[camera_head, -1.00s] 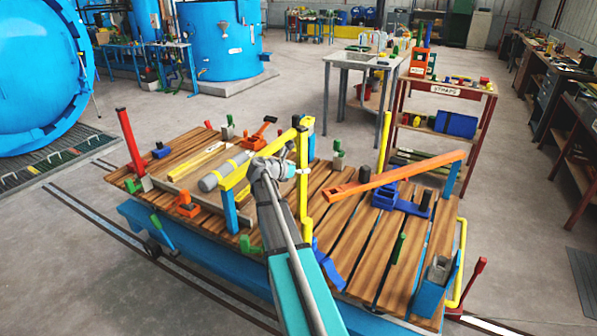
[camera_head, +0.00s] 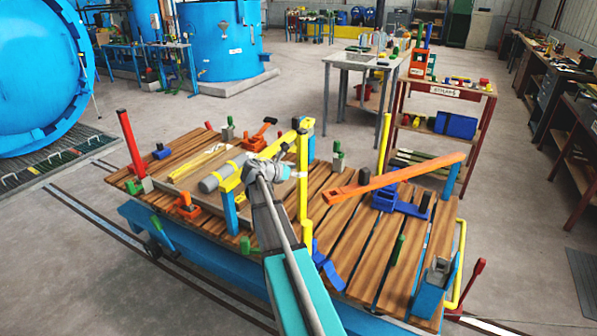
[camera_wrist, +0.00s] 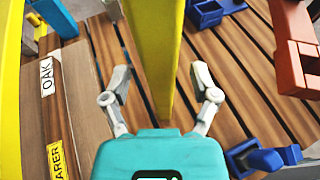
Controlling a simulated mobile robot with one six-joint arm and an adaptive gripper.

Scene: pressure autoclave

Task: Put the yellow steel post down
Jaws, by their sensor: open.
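The yellow steel post (camera_head: 303,185) stands upright on the slatted wooden deck (camera_head: 340,235), near its middle. In the wrist view the yellow post (camera_wrist: 157,45) runs down the centre, its lower end reaching the planks in front of my gripper. My gripper (camera_wrist: 160,85) is open, with one finger on each side of the post's line and visible gaps to both. In the head view my gripper (camera_head: 280,172) is just left of the post. Whether the post is fully out from between the fingers is hard to tell.
An orange beam (camera_head: 395,178) crosses the deck at right above a blue clamp (camera_head: 400,203). A grey cylinder (camera_head: 222,175) lies left of my gripper. Timber labelled OAK (camera_wrist: 60,110) lies left in the wrist view. Another yellow post (camera_head: 384,143) stands at the back edge.

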